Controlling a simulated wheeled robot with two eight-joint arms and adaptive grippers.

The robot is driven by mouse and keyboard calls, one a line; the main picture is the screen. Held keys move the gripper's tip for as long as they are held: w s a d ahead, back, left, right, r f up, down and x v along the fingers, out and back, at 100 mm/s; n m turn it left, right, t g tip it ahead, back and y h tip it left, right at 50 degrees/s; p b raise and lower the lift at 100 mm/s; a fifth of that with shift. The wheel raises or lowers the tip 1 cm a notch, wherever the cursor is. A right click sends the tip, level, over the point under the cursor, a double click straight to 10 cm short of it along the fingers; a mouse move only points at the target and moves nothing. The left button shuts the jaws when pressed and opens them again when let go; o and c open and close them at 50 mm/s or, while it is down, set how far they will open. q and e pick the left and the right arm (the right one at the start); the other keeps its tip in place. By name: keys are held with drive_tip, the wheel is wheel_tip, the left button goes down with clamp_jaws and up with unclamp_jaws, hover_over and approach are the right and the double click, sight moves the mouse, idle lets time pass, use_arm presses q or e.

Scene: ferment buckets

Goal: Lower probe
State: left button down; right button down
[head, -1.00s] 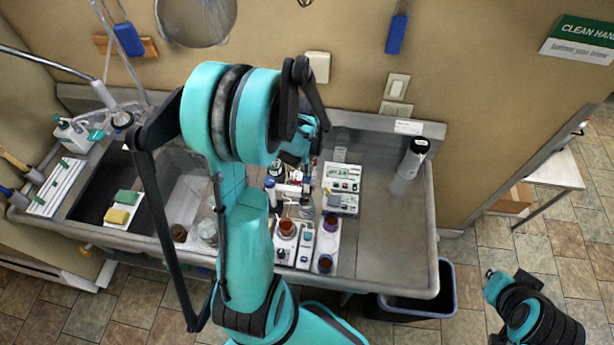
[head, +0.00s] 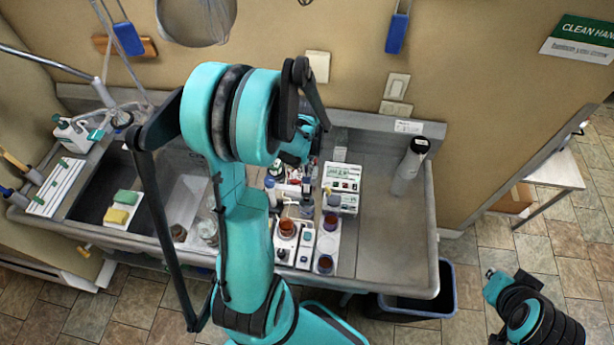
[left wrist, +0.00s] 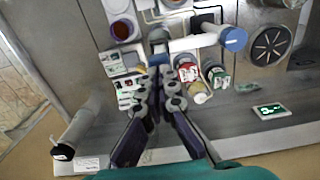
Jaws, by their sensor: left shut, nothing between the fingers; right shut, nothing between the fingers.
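In the left wrist view my left gripper (left wrist: 160,85) is shut and empty, its fingertips close to a grey upright part with a blue band (left wrist: 158,48). I cannot tell if they touch. A white horizontal arm with a blue knob (left wrist: 232,40) runs right from that part; which piece is the probe is unclear. The meter (head: 342,177) stands behind the cups. My right arm is at lower right, without a clear gripper.
Red-labelled and green-labelled bottles (left wrist: 190,74) stand close right of the fingers. A white cylinder with a black top (head: 410,165) stands on the clear right part of the steel counter (head: 385,240). The sink with sponges (head: 122,207) is at left.

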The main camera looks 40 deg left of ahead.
sight(307, 181)
use_arm(q)
drive_tip(key=shift+f+b, duration=3.4)
drive_tip(key=shift+f, duration=0.1)
drive_tip(key=shift+r+p, duration=1.8)
drive_tip(key=shift+r, duration=0.8)
